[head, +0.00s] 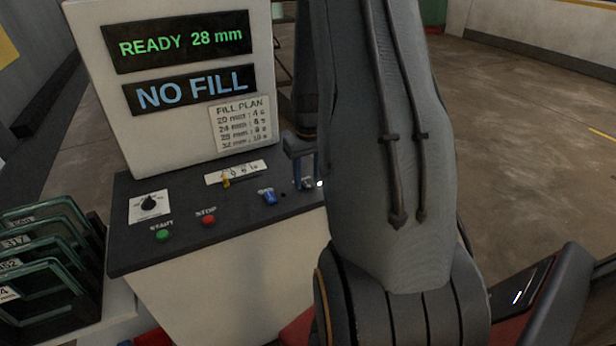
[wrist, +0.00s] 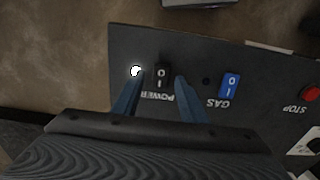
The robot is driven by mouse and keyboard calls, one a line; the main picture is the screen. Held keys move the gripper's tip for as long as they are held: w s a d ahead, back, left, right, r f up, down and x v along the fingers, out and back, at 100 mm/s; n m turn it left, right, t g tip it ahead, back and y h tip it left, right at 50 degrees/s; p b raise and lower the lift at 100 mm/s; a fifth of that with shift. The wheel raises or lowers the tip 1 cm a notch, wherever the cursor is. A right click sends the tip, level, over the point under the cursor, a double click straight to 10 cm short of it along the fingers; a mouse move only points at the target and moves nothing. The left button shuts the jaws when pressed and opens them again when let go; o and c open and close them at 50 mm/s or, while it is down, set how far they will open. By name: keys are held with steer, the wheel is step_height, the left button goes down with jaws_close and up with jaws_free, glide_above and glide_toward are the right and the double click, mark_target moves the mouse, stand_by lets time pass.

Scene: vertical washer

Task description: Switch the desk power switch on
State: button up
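The desk power switch (wrist: 163,77) is a small black rocker marked 0 and I, with the label POWER beside it, upside down in the wrist view. A lit white lamp (wrist: 136,71) is next to it, by the left fingertip. My gripper (wrist: 158,76) is open, its two blue fingers apart on either side of the switch, with nothing held. I cannot tell whether the fingertips touch the panel. In the head view my gripper (head: 304,180) is over the right part of the dark desk panel (head: 185,232); the switch is mostly hidden there by the fingers and arm.
The blue GAS switch (wrist: 229,86) is beside the power switch. A display (head: 180,48) reads READY 28 mm and NO FILL. Glass panes (head: 50,275) stand at left.

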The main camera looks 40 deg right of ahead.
mark_target(307, 185)
steer(key=shift+r, duration=0.1)
step_height(307, 185, up, 8)
steer(key=b, duration=0.3)
steer(key=shift+s+a+f, duration=0.1)
steer(key=shift+f, duration=0.1)
stand_by(0.4)
steer(key=shift+n, duration=0.7)
steer(key=a+f+b, duration=0.1)
steer(key=a, duration=0.3)
steer(key=a+f+b, duration=0.1)
steer(key=a, duration=0.4)
steer(key=a+f+b, duration=0.1)
steer(key=a, duration=0.4)
steer(key=shift+s+a+b, duration=0.1)
steer(key=shift+s+b, duration=0.3)
steer(key=s+a+f+b, duration=0.2)
steer(key=s+a, duration=0.1)
steer(key=a, duration=0.4)
steer(key=s+a+f+n+t+b, duration=0.1)
steer(key=s+a+f, duration=0.1)
steer(key=s+a, duration=0.2)
steer(key=a, duration=0.2)
steer(key=shift+s+a+f+b, duration=0.15)
steer(key=shift+s+a+b, duration=0.15)
steer(key=shift+a+b, duration=0.1)
